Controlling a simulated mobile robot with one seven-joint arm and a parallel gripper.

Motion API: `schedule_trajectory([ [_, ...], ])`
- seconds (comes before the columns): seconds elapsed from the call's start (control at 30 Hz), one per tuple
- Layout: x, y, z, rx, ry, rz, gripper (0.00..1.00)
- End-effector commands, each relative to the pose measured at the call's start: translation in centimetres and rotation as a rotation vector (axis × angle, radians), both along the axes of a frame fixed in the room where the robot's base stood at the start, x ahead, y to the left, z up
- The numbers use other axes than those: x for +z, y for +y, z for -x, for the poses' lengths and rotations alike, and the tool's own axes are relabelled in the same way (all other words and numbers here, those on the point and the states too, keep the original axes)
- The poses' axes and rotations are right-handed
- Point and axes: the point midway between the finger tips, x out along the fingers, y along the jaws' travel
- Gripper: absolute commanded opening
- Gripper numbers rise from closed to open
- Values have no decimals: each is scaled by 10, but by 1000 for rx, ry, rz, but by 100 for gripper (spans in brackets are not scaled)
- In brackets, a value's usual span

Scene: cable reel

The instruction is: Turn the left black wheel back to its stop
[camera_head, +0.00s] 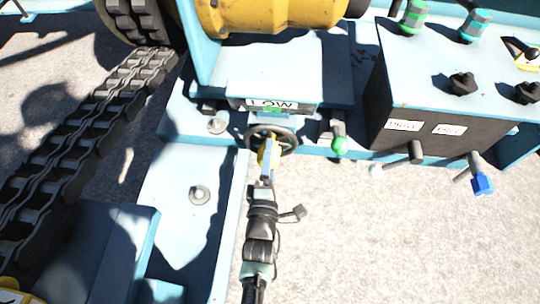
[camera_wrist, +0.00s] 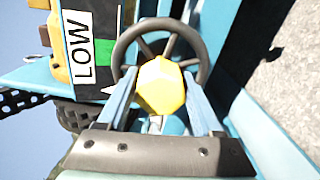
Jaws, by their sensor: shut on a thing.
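A black spoked wheel (camera_head: 289,133) stands below a plate marked LOW (camera_head: 272,103), at the front of the blue frame. In the wrist view the wheel (camera_wrist: 203,47) fills the upper middle, and a faceted yellow knob (camera_wrist: 160,88) sits in front of its lower part. My gripper (camera_head: 267,160) reaches the wheel from the front. Its two blue fingers, seen in the wrist view (camera_wrist: 160,100), are shut on the yellow knob, one on each side. The wheel's lower part is hidden behind the knob and fingers.
A green-tipped lever (camera_head: 339,146) stands close right of the wheel. Farther right is a dark control box (camera_head: 400,105) with levers, including a blue-tipped one (camera_head: 482,184). A heavy chain (camera_head: 60,150) runs on the left, and a yellow drum (camera_head: 265,14) is behind. Open ground lies front right.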

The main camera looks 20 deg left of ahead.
Motion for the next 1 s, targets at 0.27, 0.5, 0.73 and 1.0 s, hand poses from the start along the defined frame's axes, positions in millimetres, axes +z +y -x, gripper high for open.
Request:
schedule_trajectory([
  [0.27,-2,-2,1,-3,-49,250,0],
  [0.5,-1,-2,1,-3,-84,424,0],
  [0.73,0,-1,1,-2,-106,529,0],
  [1.0,0,-2,1,-1,-114,578,0],
])
